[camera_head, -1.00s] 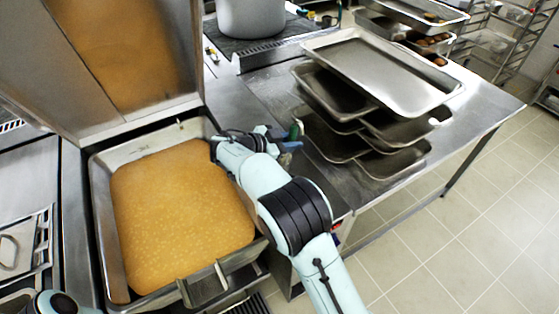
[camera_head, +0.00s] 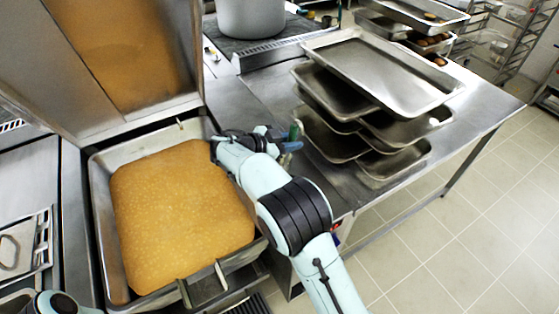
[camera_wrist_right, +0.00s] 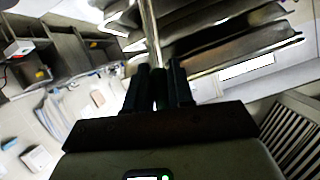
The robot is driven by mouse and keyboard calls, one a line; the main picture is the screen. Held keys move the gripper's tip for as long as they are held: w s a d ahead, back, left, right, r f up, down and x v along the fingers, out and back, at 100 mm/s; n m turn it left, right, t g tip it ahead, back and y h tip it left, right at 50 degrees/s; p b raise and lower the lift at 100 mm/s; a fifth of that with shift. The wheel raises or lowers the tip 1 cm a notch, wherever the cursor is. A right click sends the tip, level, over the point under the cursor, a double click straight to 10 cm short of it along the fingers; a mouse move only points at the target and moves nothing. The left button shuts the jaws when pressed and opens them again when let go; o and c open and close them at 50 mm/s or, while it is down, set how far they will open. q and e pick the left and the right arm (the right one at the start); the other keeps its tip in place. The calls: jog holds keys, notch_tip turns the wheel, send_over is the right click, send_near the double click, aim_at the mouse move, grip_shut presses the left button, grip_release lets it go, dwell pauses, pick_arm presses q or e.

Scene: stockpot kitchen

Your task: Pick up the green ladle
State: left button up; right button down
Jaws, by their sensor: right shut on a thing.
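The green ladle (camera_head: 295,130) shows in the head view as a short upright green piece at my right gripper, beside the stacked trays. The rest of it is hidden or too small to make out. My right gripper (camera_head: 288,146) is shut on it. In the right wrist view my gripper's dark fingers (camera_wrist_right: 160,88) close around a thin metal shaft (camera_wrist_right: 151,35), which runs up out of the picture. The bowl of the ladle cannot be made out. My left gripper is out of view; only a bit of my left arm shows at the lower left.
A stack of metal trays (camera_head: 385,75) stands on the steel table (camera_head: 478,112) just right of my right gripper. A deep pan (camera_head: 104,222) of orange-brown food lies left of my arm under a raised lid (camera_head: 180,45). A large pot (camera_head: 250,18) stands behind. Floor is clear at right.

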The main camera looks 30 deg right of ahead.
notch_tip(320, 180, up, 13)
jog(key=shift+f, duration=0.2)
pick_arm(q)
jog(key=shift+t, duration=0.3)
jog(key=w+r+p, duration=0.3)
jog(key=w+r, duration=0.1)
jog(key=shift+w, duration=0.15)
pick_arm(e)
notch_tip(320, 180, up, 15)
jog(key=shift+r, duration=0.2)
